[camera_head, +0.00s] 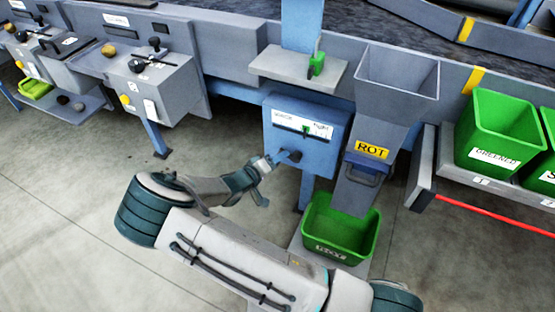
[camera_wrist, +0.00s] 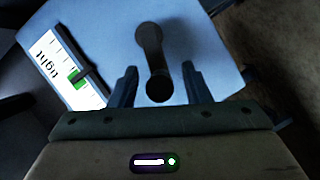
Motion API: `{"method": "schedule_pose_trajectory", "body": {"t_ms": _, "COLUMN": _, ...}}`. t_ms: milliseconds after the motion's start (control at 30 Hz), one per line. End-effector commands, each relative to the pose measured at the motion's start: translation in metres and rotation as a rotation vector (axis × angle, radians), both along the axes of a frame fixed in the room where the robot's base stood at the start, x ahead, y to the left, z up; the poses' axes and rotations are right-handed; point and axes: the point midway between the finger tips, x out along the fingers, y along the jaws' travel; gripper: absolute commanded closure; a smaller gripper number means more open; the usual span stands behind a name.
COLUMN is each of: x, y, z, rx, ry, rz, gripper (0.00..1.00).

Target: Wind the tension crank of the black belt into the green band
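The tension box is a blue housing (camera_head: 285,150) with a white gauge (camera_head: 302,123) marked "tight" at one end; the gauge also shows in the wrist view (camera_wrist: 60,68). A dark pointer lies at or over the edge of its green band (camera_wrist: 76,79); I cannot tell exactly where it reads. The dark crank (camera_wrist: 152,58) sticks out from the housing face, its round handle end toward me. My gripper (camera_wrist: 158,76) is open, one finger on each side of the handle, with gaps visible on both sides. In the head view my gripper (camera_head: 263,178) is beside the crank (camera_head: 290,156).
A grey chute (camera_head: 397,75) labelled ROT stands right of the housing, above a green bin (camera_head: 340,228). Another green bin (camera_head: 497,128) sits on the right shelf. Grey boxes with levers (camera_head: 155,75) stand at the left. The floor at the lower left is clear.

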Motion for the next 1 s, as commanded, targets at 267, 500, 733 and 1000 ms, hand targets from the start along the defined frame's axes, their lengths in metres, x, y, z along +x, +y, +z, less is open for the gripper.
{"method": "schedule_pose_trajectory", "body": {"t_ms": 267, "x": -0.001, "y": 0.000, "z": 0.000, "rx": -0.001, "ry": 0.001, "rz": 0.000, "gripper": 0.57}}
{"method": "schedule_pose_trajectory", "body": {"t_ms": 500, "x": -0.021, "y": 0.020, "z": 0.006, "rx": 0.001, "ry": 0.002, "rz": 0.003, "gripper": 0.57}}
{"method": "schedule_pose_trajectory", "body": {"t_ms": 733, "x": -0.060, "y": 0.055, "z": 0.016, "rx": 0.002, "ry": 0.001, "rz": 0.003, "gripper": 0.57}}
{"method": "schedule_pose_trajectory", "body": {"t_ms": 1000, "x": -0.093, "y": 0.085, "z": 0.024, "rx": 0.001, "ry": 0.000, "rz": 0.003, "gripper": 0.57}}
